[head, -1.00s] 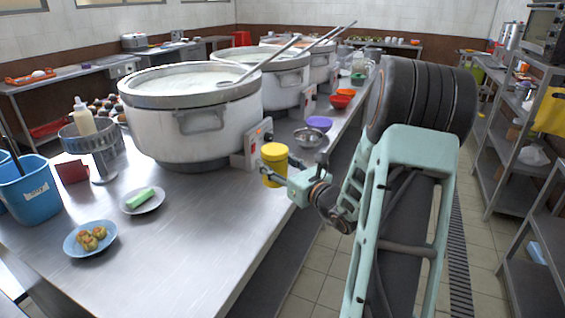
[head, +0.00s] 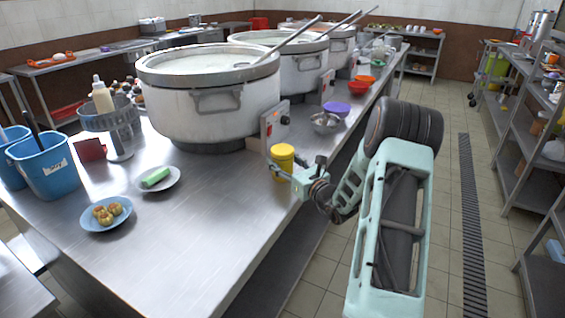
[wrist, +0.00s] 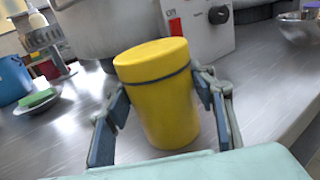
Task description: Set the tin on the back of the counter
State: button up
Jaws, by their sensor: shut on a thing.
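The tin is a yellow cylinder with a yellow lid (head: 282,161). In the wrist view the tin (wrist: 160,95) stands nearly upright, tilted a little in the picture, between the two fingers. My gripper (head: 283,173) is shut on it from the right side, near the counter's right edge. The gripper (wrist: 165,110) shows a finger pad on each side of the tin. The steel counter (head: 185,235) runs away from me under the pots. Whether the tin's base touches the counter is hard to tell.
A large stockpot (head: 205,100) and its control box (head: 275,122) stand just behind the tin. Left are a plate of buns (head: 106,213), a plate with a green block (head: 158,179) and a blue bucket (head: 45,168).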

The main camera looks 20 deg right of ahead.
jog(key=shift+r, duration=0.15)
jog(key=o, duration=1.4)
jog(key=shift+f, duration=0.2)
jog(key=shift+o, duration=0.2)
jog(key=shift+r, duration=0.25)
jog(key=s+d, duration=0.1)
jog(key=s, duration=1.1)
jog(key=shift+d+p, duration=0.35)
jog(key=shift+d, duration=0.05)
jog(key=shift+f, duration=0.1)
